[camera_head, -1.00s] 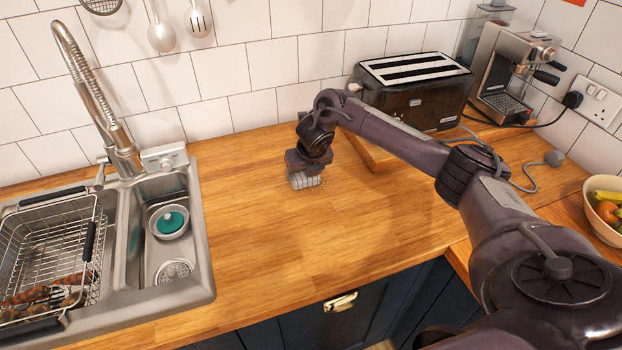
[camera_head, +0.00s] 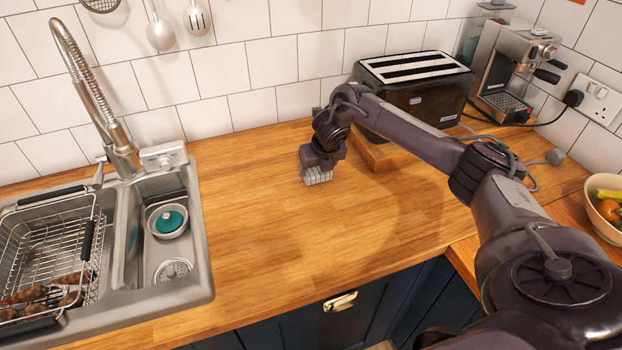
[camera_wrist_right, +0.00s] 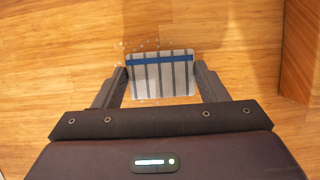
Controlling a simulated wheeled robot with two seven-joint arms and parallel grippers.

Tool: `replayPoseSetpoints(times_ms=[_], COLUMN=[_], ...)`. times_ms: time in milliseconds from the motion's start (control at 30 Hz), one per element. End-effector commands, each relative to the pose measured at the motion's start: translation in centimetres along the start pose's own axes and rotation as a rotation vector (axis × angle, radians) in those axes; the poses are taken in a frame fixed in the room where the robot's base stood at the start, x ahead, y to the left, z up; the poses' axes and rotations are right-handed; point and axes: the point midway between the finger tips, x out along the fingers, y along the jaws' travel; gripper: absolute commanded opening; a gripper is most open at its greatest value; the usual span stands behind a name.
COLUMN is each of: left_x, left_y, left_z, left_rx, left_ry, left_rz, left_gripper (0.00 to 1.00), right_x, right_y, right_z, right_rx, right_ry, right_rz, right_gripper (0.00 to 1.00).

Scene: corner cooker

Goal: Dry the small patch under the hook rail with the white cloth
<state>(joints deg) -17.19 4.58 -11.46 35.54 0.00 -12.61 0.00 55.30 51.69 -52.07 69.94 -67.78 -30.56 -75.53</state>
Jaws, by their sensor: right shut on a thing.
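The white cloth (camera_wrist_right: 162,82) has dark stripes and a blue band in the right wrist view. My right gripper (camera_wrist_right: 160,74) is shut on it, a finger at each side, and holds it down at the wooden worktop. In the head view the cloth (camera_head: 318,176) shows small and pale under my right gripper (camera_head: 318,170). Small wet drops (camera_wrist_right: 140,44) show on the wood around the cloth's top and left edges; any under the cloth are hidden. The hook rail itself is out of frame; only hanging utensils (camera_head: 160,34) show. My left gripper is not in view.
A black toaster (camera_head: 415,90) on a wooden board (camera_head: 377,157) stands close to the right of my gripper. A sink (camera_head: 200,262) with a wire rack (camera_head: 50,240) is at the left. The worktop (camera_head: 270,240) between them is clear.

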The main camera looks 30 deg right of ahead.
Motion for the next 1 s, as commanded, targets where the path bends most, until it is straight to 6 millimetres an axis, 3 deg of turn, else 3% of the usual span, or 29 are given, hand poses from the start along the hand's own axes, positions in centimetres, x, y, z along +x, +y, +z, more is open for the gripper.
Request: replayPoseSetpoints(times_ms=[367, 667, 1000], left_x=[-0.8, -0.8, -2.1], left_y=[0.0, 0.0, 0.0], left_z=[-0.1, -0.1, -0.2], left_rx=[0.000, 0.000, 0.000], left_ry=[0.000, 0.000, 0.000], left_rz=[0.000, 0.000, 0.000], left_gripper=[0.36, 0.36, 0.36], right_x=[0.0, 0.0, -1.5], right_y=[3.6, 3.7, 3.6], right_z=[-0.1, -0.1, 0.6], right_rx=[-0.004, -0.003, -0.003], right_ry=[0.003, 0.002, 0.001], right_rz=[0.004, 0.002, 0.002], right_gripper=[0.41, 0.41, 0.41])
